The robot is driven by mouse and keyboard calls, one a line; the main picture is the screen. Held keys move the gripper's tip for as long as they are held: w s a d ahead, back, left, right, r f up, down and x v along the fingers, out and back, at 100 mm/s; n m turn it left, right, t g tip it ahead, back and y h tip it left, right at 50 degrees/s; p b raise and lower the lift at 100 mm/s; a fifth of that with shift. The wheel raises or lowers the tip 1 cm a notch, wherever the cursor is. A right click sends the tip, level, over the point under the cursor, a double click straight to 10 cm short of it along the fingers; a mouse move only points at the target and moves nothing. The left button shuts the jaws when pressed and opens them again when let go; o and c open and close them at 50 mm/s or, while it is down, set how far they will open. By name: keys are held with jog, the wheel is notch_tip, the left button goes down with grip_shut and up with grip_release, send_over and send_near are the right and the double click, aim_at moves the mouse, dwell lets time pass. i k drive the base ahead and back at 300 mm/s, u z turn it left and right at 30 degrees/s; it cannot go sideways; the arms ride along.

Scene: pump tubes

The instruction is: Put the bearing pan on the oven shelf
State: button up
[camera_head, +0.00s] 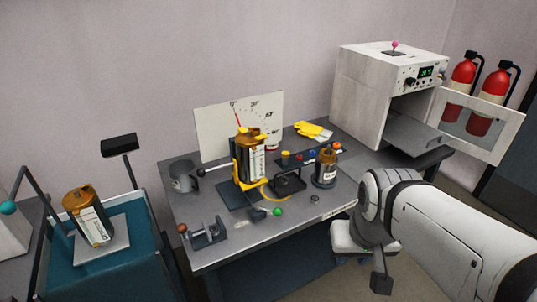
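The oven (375,95) is a pale box at the back right of the bench, its door (480,125) swung open to the right. A grey oven shelf (415,134) sticks out of its dark opening, and I see nothing on it. A small dark square tray-like thing (289,184) on the bench, left of an amber jar, may be the bearing pan; its contents are too small to tell. My gripper (380,283) hangs low in front of the bench's right part, apart from the tray and the oven. Its fingers are not clear.
An amber canister in a yellow holder (250,160), an amber jar (325,170), a grey mug (183,176), yellow gloves (313,131) and a clamp (205,235) crowd the bench. Another canister (88,215) stands on a teal cabinet at left. Fire extinguishers (487,105) hang behind the door.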

aim_at(414, 135)
jog(key=u, duration=0.15)
jog(key=i, duration=1)
jog(key=u, duration=0.05)
